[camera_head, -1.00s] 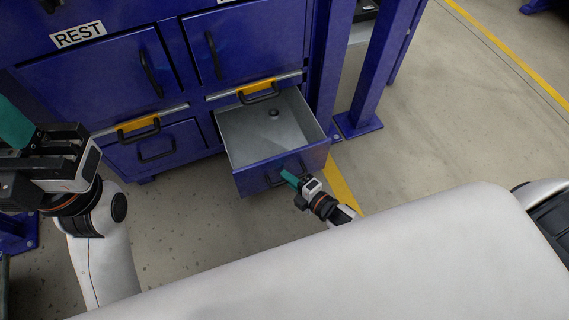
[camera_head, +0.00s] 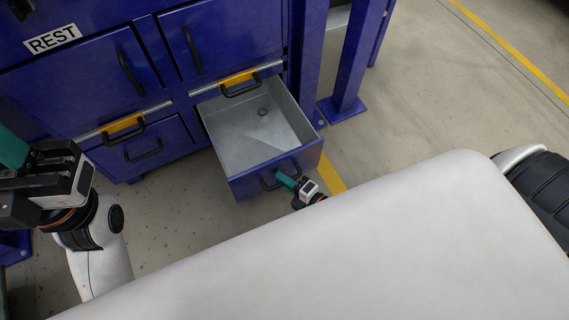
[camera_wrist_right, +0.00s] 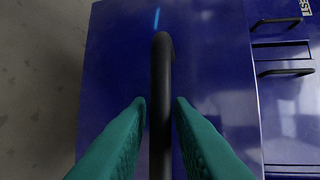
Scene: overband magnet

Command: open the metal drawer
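The metal drawer (camera_head: 245,145) stands pulled well out of the blue cabinet, lower right. Its inside is bare grey metal with a small round dark spot near the back. My right gripper (camera_head: 287,182) is at the drawer's blue front.
The blue cabinet (camera_head: 75,80) has a REST label (camera_head: 53,39), upper doors with black handles and a closed lower left drawer (camera_head: 145,150). A blue post (camera_head: 352,60) with a floor plate stands right of the open drawer. Yellow floor lines cross open concrete at the right.

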